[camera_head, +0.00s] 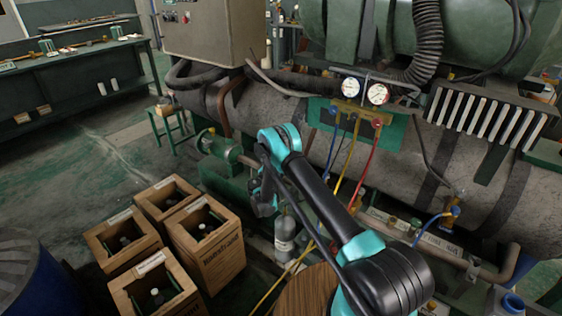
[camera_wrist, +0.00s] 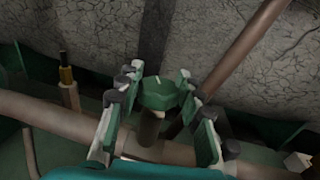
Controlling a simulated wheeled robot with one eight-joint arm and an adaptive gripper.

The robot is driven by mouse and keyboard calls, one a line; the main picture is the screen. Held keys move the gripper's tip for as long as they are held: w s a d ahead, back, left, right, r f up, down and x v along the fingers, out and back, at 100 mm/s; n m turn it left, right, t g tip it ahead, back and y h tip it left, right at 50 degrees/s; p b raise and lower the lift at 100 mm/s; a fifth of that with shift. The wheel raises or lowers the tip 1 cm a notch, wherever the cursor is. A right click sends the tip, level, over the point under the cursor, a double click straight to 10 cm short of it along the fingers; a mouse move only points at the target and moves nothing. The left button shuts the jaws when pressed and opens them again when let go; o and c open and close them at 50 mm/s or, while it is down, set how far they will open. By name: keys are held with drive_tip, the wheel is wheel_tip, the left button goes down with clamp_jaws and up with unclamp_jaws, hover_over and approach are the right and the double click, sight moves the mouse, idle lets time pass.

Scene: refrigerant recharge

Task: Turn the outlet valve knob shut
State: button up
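The green valve knob (camera_wrist: 158,92), which has a pale mark on its top, sits on a short stem above a horizontal pipe in the wrist view. My gripper (camera_wrist: 157,84) is open, with one finger on either side of the knob. Small gaps seem to show between the fingertips and the knob, so I see no firm contact. In the head view my arm reaches toward the machine, and its end hides the knob and the fingertips.
A horizontal pipe (camera_wrist: 48,117) runs below the knob, and a slanted brown pipe (camera_wrist: 238,48) rises behind at the right. A brass fitting (camera_wrist: 66,72) stands at the left. In the head view, wooden crates (camera_head: 208,246) stand on the floor and gauges (camera_head: 377,94) hang on the machine.

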drive_tip(key=c, duration=0.6)
drive_tip(key=shift+o, duration=0.2)
drive_tip(key=shift+m+g+h, duration=0.6)
drive_tip(key=shift+m+h, duration=0.2)
drive_tip(key=shift+h, duration=0.3)
drive_tip(key=o, duration=1.2)
drive_tip(key=shift+s+a, duration=0.1)
drive_tip(key=v, duration=1.1)
drive_tip(key=shift+s+a, duration=0.2)
drive_tip(key=shift+s, duration=0.15)
